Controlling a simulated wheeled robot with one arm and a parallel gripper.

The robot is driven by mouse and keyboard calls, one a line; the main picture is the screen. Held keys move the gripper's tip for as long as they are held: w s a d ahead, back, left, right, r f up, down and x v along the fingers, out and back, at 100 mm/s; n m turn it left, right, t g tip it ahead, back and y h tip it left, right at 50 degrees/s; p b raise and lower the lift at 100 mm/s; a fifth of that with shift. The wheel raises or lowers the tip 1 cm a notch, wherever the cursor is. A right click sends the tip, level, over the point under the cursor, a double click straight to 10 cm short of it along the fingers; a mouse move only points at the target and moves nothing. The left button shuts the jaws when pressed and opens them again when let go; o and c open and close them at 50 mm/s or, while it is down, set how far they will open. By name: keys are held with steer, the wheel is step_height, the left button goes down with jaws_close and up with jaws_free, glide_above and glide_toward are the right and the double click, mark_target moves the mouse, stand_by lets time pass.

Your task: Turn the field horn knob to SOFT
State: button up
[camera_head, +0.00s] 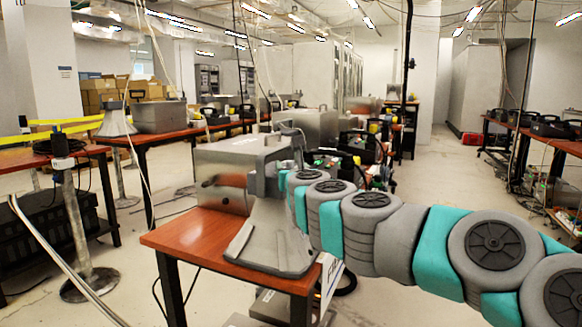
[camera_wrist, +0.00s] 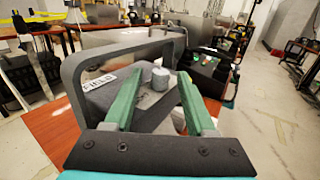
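The field horn (camera_head: 268,238) is a grey flared unit on the front wooden table in the head view. In the wrist view its sloped grey top carries a white "FIELD" label (camera_wrist: 99,83) and a short grey cylindrical knob (camera_wrist: 160,77). A grey handle (camera_wrist: 118,50) arches over the left and back of this top. My gripper (camera_wrist: 160,86) has two green fingers spread apart, one to each side of the knob in the picture. They do not look closed on it. The knob's setting marks are not readable. In the head view my fingers cannot be made out.
A metal box (camera_head: 225,165) stands on the wooden table (camera_head: 190,238) behind the horn. Dark equipment (camera_wrist: 208,70) lies beyond the knob at right in the wrist view. A metal post (camera_head: 75,220) stands at left. Open floor lies to the right.

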jaws_close()
